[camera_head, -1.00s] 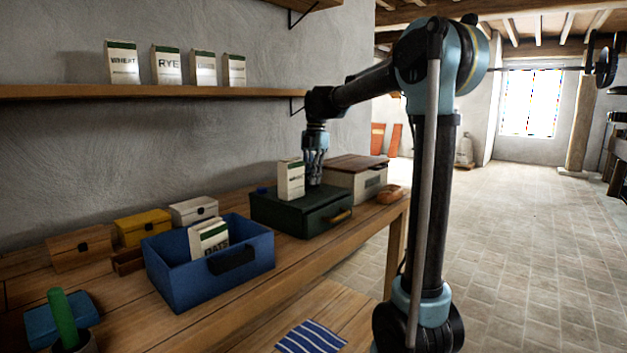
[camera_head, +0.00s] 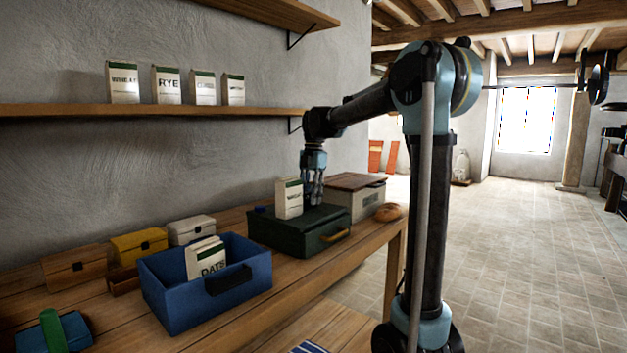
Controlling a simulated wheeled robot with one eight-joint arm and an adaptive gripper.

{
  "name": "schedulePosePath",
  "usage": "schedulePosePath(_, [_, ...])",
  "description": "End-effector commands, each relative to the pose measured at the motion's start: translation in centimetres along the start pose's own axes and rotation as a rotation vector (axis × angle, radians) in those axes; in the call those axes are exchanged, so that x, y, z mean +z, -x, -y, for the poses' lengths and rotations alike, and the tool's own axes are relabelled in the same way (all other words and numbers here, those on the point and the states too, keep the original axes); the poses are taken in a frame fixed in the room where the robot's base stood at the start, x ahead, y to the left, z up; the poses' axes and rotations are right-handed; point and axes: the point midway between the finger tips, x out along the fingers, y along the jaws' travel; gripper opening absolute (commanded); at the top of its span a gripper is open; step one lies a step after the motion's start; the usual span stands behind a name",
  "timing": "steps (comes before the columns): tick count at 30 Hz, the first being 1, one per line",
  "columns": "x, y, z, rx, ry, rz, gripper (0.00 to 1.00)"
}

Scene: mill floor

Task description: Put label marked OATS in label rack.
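A white packet-like label with a green top, its word appearing to read OATS (camera_head: 207,261), leans inside the blue open bin (camera_head: 188,307), with another similar piece behind it. A similar white label (camera_head: 289,199) stands upright on the dark green case (camera_head: 285,236); its small word is hard to read. My gripper (camera_head: 313,202) points down over the green case, just right of that standing label. I cannot tell whether they touch or whether the fingers are open. I cannot tell which thing is the label rack.
The wall shelf (camera_head: 60,111) holds several similar labels, one reading RYE (camera_head: 167,85). Wooden (camera_head: 77,267), yellow (camera_head: 139,244) and white (camera_head: 191,229) small boxes stand behind the bin. A grey case (camera_head: 352,201) and a bread-like loaf (camera_head: 388,212) are at the table's right end.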

Motion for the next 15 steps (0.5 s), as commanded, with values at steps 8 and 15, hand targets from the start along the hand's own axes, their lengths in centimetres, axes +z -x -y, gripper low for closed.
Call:
schedulePosePath(8, [0.6, 4.4, 0.1, 0.0, -0.001, 0.0, 0.32])
schedulePosePath(15, [0.8, 9.1, 0.2, 0.0, -0.001, 0.0, 0.32])
